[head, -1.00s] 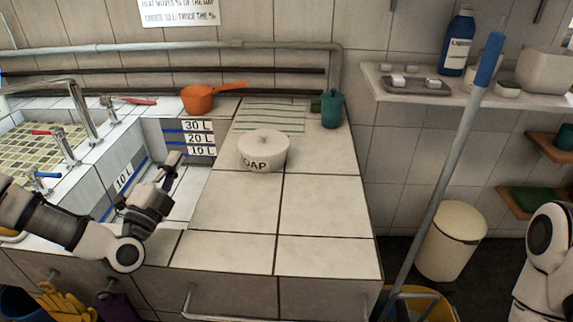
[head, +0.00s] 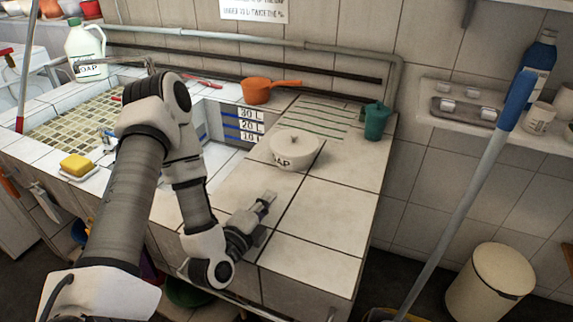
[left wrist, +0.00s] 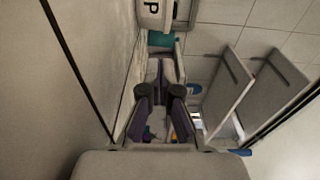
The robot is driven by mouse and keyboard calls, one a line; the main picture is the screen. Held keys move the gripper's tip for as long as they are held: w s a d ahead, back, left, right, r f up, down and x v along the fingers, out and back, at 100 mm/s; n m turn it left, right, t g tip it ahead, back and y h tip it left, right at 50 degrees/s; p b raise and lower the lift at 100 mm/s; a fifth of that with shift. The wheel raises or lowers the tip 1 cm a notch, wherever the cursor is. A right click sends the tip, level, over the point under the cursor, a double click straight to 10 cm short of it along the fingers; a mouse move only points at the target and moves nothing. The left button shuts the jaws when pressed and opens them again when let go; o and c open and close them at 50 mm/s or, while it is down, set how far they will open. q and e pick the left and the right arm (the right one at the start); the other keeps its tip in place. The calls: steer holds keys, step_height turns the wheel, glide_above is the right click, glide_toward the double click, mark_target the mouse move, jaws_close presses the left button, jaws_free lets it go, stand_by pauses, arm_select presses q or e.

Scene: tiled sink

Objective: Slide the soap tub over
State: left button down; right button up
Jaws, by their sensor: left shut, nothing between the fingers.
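The soap tub (head: 294,153) is a round, cream-white lidded pot with dark lettering on its side. It stands upright on the tiled counter (head: 315,211) right of the sink in the head view. Part of it shows at the top of the left wrist view (left wrist: 154,13), with a letter visible. My left gripper (head: 268,198) is low over the counter, in front of the tub and a little to its left, apart from it. Its fingers are shut with nothing between them, and they also show in the left wrist view (left wrist: 160,66). My right gripper is not in view.
An orange pan (head: 257,91) and a teal pot (head: 377,121) stand toward the back of the counter. A ribbed drainer area (head: 315,120) lies behind the tub. The sink (head: 75,125) is at left. A blue-topped pole (head: 480,150) leans at right. Tiles right of the tub are clear.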

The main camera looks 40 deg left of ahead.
arm_select(q)
steer(key=w+b, duration=0.1)
steer(key=b, duration=0.1)
steer(key=w+f+b, duration=0.1)
steer(key=b, duration=0.1)
steer(key=shift+w+d, duration=0.1)
steer(key=shift+w, duration=0.05)
glide_toward(290, 160)
steer(key=w+d, duration=0.2)
steer(key=w, duration=0.1)
steer(key=shift+w+d, duration=0.1)
steer(key=shift+w, duration=0.15)
steer(key=w+a, duration=0.2)
steer(key=a, duration=0.1)
steer(key=shift+w, duration=0.4)
steer(key=shift+w+a, duration=0.1)
steer(key=shift+a, duration=0.15)
steer(key=shift+w, duration=0.1)
